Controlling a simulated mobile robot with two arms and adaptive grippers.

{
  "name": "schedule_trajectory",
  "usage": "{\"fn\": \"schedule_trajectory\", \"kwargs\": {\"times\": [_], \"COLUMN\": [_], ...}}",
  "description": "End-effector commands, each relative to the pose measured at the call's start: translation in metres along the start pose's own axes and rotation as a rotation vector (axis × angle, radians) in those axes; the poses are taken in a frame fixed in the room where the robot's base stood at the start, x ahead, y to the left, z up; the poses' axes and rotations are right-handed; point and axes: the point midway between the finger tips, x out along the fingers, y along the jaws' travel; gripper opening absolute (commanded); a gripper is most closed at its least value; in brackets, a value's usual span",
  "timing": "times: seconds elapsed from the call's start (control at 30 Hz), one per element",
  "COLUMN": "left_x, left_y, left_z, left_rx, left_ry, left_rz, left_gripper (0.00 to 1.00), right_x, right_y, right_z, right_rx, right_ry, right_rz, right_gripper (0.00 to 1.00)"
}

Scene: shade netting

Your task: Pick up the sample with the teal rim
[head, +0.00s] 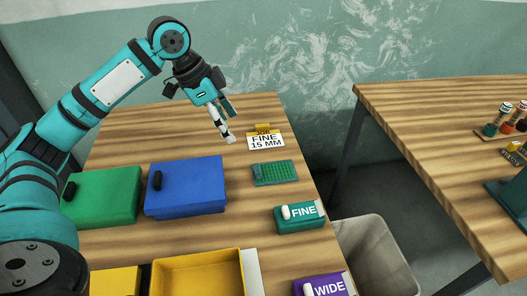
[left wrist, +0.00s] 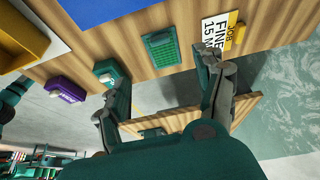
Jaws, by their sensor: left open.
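A flat green rectangle with a fine grid surface and a teal rim (head: 275,173) lies on the wooden table near its right edge; it also shows in the left wrist view (left wrist: 160,48). My left gripper (head: 226,122) is open and empty above the far part of the table, beyond and left of this sample and apart from it. In the left wrist view its two fingers (left wrist: 160,66) stand wide apart, with the sample between and beyond their tips. My right gripper is not in view.
A card reading "JOB FINE 15 MM" (head: 265,140) stands behind the sample. A teal FINE block (head: 300,222) and purple WIDE block (head: 322,288) sit nearer. Blue (head: 190,190) and green (head: 105,197) boxes are left. A grey bin (head: 372,255) stands beside the table.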

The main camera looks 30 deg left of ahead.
Motion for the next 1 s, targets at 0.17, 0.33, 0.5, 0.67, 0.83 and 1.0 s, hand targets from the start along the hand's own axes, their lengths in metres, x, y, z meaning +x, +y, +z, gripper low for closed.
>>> {"fn": "schedule_trajectory", "kwargs": {"times": [0.17, 0.33, 0.5, 0.67, 0.83, 1.0], "left_x": [0.012, 0.046, 0.083, 0.110, 0.122, 0.140], "left_y": [0.001, 0.001, 0.001, 0.001, 0.000, 0.002], "left_z": [0.000, 0.000, 0.000, 0.000, 0.000, 0.001], "left_rx": [0.000, 0.001, 0.000, 0.000, 0.000, 0.000], "left_ry": [-0.002, -0.002, -0.001, 0.000, 0.000, -0.001], "left_rz": [0.004, 0.005, 0.004, 0.003, 0.000, 0.004], "left_gripper": [0.70, 0.70, 0.70, 0.70, 0.70, 0.70], "right_x": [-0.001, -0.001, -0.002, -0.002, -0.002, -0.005], "right_y": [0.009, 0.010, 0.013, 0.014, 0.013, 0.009], "right_z": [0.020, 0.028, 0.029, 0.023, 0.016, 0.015], "right_rx": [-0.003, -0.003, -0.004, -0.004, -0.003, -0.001], "right_ry": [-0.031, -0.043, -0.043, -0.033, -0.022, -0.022], "right_rz": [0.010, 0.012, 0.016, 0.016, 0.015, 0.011], "right_gripper": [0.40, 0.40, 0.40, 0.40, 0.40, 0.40]}}
